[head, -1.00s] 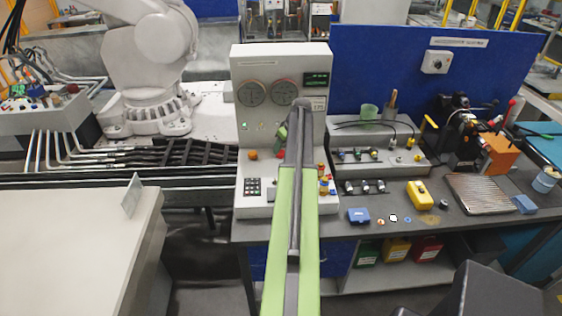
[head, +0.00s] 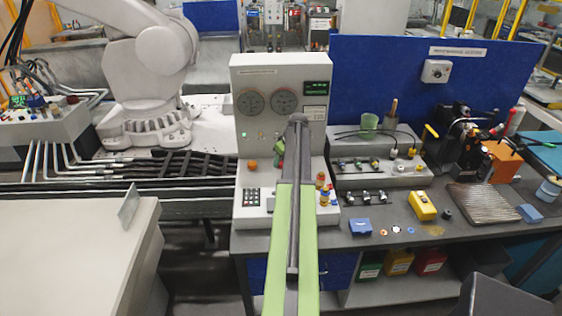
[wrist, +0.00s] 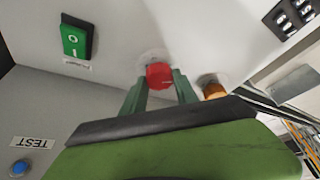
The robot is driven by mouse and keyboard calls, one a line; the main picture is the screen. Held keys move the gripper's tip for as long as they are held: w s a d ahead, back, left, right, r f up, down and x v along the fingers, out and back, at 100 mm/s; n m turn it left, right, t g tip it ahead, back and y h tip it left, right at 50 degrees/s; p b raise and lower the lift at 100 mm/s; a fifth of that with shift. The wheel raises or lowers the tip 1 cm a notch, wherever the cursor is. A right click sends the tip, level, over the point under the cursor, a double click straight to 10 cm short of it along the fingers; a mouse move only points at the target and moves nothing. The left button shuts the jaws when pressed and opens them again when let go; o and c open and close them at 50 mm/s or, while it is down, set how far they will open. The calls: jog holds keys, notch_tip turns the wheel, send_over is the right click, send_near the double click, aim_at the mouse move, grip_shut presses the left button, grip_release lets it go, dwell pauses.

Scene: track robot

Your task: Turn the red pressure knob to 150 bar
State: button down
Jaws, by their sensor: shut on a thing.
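The red pressure knob (wrist: 159,76) sits on the white panel in the wrist view. My gripper (wrist: 160,84) has its two green fingers on either side of the knob and is shut on it. In the head view my gripper (head: 279,150) is at the panel front, and my own arm hides the knob. The control panel (head: 244,75) has two round gauges, the left gauge (head: 250,102) and the right gauge (head: 284,101). A dark display with green figures (head: 317,88) is at its upper right. The readings are too small to tell.
An orange knob (wrist: 213,88) is close right of the red one. A green switch (wrist: 74,40) and a blue button (wrist: 19,168) are to the left. A keypad (head: 251,196) and coloured knobs (head: 324,190) flank my arm on the console.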

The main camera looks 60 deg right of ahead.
jog(key=shift+m, duration=0.3)
jog(key=shift+a+m+h, duration=0.15)
jog(key=shift+m+h, duration=0.35)
jog(key=shift+m, duration=0.7)
jog(key=m+g+h, duration=0.1)
jog(key=m, duration=0.2)
jog(key=shift+m, duration=0.3)
jog(key=m+g, duration=0.1)
jog(key=m, duration=0.2)
jog(key=m+g+h, duration=0.1)
jog(key=m, duration=0.2)
jog(key=shift+w+g, duration=0.2)
jog(key=shift+g, duration=0.1)
jog(key=m+g, duration=0.1)
jog(key=m, duration=0.2)
jog(key=m+g, duration=0.1)
jog(key=m, duration=0.2)
jog(key=shift+w+m, duration=0.15)
jog(key=shift+m, duration=0.25)
jog(key=m+g, duration=0.1)
jog(key=m, duration=0.2)
jog(key=m+g+y, duration=0.1)
jog(key=m, duration=0.2)
jog(key=shift+m+y, duration=0.3)
jog(key=shift+m, duration=0.1)
